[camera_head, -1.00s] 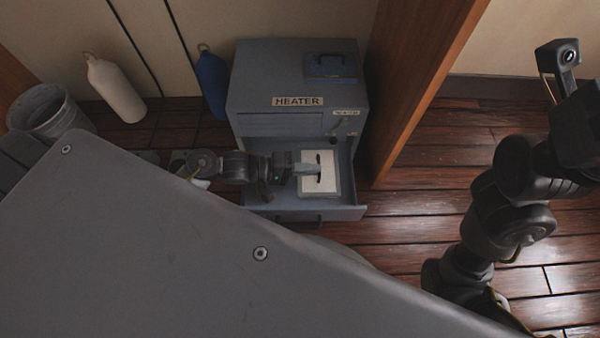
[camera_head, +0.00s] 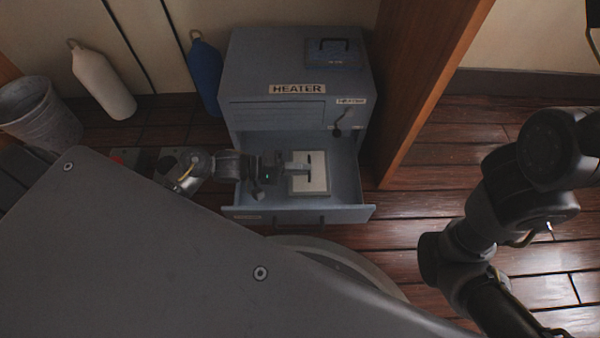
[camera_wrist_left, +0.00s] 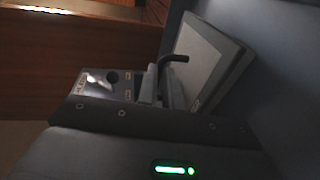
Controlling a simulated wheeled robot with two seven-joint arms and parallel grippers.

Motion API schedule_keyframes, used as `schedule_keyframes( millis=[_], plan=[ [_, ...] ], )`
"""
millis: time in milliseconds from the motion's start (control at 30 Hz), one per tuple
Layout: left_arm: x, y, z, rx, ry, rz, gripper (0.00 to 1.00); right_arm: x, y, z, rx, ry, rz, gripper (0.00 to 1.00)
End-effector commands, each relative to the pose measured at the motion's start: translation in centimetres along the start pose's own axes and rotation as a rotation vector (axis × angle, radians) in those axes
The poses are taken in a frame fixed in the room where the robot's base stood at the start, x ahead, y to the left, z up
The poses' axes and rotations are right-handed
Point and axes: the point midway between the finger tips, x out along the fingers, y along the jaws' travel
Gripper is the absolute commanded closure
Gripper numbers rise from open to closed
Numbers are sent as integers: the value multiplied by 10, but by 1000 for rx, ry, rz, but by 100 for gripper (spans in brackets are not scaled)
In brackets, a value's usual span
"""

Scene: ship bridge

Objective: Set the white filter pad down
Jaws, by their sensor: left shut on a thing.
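The white filter pad (camera_head: 317,182) is a flat, pale square with a dark handle across it. It is inside the open drawer (camera_head: 347,213) of the grey heater (camera_head: 255,62). My left gripper (camera_head: 291,169) reaches in from the left and is shut on the pad's handle. In the left wrist view, the pad (camera_wrist_left: 212,58) is tilted in the picture beside the fingers (camera_wrist_left: 160,86), with the dark bent handle at them. I cannot tell whether the pad touches the drawer floor. Only a sliver at the top right edge may belong to my right gripper.
A dark blue box (camera_head: 332,54) sits on the heater. A white bottle-like float (camera_head: 104,82), a blue one (camera_head: 206,78) and a grey bucket (camera_head: 40,115) stand to the left. A wooden panel (camera_head: 425,85) rises close on the heater's right.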

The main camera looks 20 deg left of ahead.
Motion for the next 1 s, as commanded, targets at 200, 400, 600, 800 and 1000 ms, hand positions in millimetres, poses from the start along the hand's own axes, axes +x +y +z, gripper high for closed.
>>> schedule_keyframes(
  millis=[200,400,600,800,1000],
  plan=[
    [0,2,0,1,0,1,100,2,0,0,0,1,0,64],
    [1,-3,0,1,0,1,100,4,0,0,-1,5,-3,64],
    [2,-8,0,1,0,2,100,6,0,0,-1,8,-6,64],
    [2,-10,0,1,0,1,83,6,0,0,-1,9,-6,64],
    [2,-10,0,1,0,1,71,6,0,0,-1,8,-6,64]
  ],
)
